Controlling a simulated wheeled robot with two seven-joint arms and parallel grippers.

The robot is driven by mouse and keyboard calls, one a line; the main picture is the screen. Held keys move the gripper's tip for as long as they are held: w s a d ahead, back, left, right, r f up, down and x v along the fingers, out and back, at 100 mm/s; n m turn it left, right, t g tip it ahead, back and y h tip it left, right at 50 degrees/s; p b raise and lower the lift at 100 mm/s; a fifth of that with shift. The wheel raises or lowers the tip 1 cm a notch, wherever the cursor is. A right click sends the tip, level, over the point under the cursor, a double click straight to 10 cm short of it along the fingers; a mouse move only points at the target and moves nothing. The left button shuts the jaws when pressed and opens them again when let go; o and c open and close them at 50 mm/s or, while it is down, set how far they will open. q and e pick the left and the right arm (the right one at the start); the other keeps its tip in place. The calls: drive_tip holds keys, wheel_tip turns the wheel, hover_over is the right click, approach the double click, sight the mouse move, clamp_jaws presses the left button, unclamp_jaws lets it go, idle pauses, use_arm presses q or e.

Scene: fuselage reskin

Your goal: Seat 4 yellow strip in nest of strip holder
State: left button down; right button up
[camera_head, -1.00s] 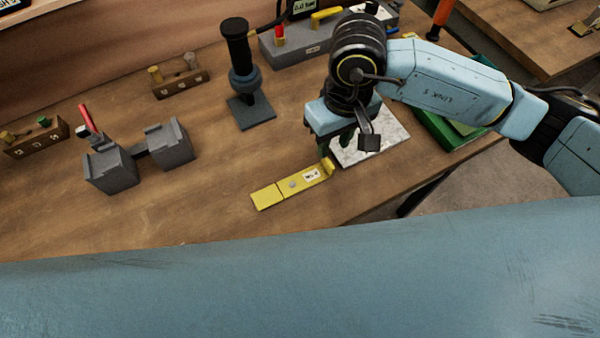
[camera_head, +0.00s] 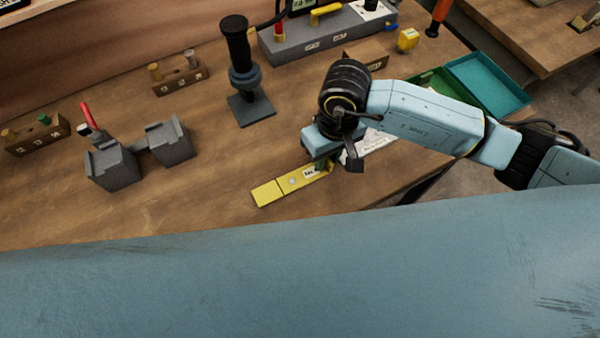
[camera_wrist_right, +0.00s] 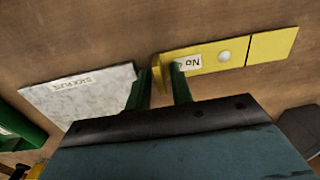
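The yellow strip (camera_head: 270,192) lies flat on the wooden bench, with a dot and a white label on it. In the right wrist view the yellow strip (camera_wrist_right: 270,47) has a raised tab at its left end. My right gripper (camera_head: 325,168) is low at that end. In the wrist view its green fingers (camera_wrist_right: 160,82) stand apart on either side of the tab, with gaps visible. A grey two-block fixture with a red handle, seemingly the strip holder (camera_head: 112,168), stands empty-looking to the left. My left gripper is not in view.
A pale back plate (camera_wrist_right: 80,92) lies beside the strip's tab end. A black post on a square base (camera_head: 250,108) stands behind. Small brown racks (camera_head: 180,80) are at the back left. A green tray (camera_head: 488,85) is at the right. Bench between strip and fixture is clear.

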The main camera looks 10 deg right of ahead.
clamp_jaws()
drive_tip(key=shift+r, duration=0.1)
